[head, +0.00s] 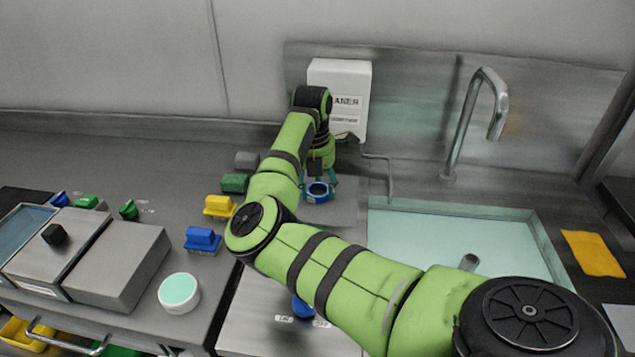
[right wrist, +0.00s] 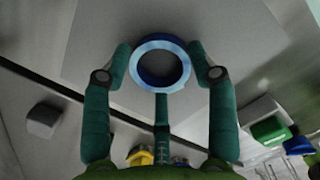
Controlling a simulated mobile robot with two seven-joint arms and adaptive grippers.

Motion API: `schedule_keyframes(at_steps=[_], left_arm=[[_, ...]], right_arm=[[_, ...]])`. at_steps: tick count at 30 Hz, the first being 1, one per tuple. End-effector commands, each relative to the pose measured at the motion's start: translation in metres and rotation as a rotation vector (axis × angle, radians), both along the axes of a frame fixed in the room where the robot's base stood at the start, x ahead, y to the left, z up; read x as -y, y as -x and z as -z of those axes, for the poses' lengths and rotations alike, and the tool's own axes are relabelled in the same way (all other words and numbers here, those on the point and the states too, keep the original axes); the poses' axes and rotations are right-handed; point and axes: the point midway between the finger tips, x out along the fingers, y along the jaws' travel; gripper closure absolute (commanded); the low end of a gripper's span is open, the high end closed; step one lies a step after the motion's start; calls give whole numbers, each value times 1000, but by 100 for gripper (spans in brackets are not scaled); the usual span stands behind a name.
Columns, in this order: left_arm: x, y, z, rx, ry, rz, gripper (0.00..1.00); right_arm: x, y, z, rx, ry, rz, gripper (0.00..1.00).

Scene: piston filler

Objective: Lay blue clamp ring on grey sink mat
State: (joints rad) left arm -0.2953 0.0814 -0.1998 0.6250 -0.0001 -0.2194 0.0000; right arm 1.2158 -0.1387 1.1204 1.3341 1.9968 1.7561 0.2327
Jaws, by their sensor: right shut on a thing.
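The blue clamp ring (head: 318,199) is between the fingertips of my right gripper (head: 319,187) in the head view. In the right wrist view the blue ring (right wrist: 160,43) sits between the two green fingers of my right gripper (right wrist: 160,66), which is shut on it. The grey sink mat (head: 345,208) lies beneath the ring, left of the sink. It also fills the ground behind the ring in the right wrist view (right wrist: 95,35). I cannot tell whether the ring touches the mat. My left gripper is not in view.
A white cleaner dispenser (head: 340,90) is on the wall behind my right gripper. The sink (head: 450,235) with its tap (head: 470,110) lies to the right. Yellow (head: 219,206), green (head: 235,183) and blue (head: 203,239) brushes or blocks stand on the counter to the left.

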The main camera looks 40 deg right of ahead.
Motion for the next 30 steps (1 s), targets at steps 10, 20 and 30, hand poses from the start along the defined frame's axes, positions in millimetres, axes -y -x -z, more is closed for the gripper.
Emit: schedule_keyframes(at_steps=[10,20,30], left_arm=[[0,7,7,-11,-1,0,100],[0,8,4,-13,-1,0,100],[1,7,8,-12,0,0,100]], right_arm=[[0,0,5,1,0,0,77],[0,0,3,0,0,-1,18],[-2,-1,-26,6,1,0,18]])
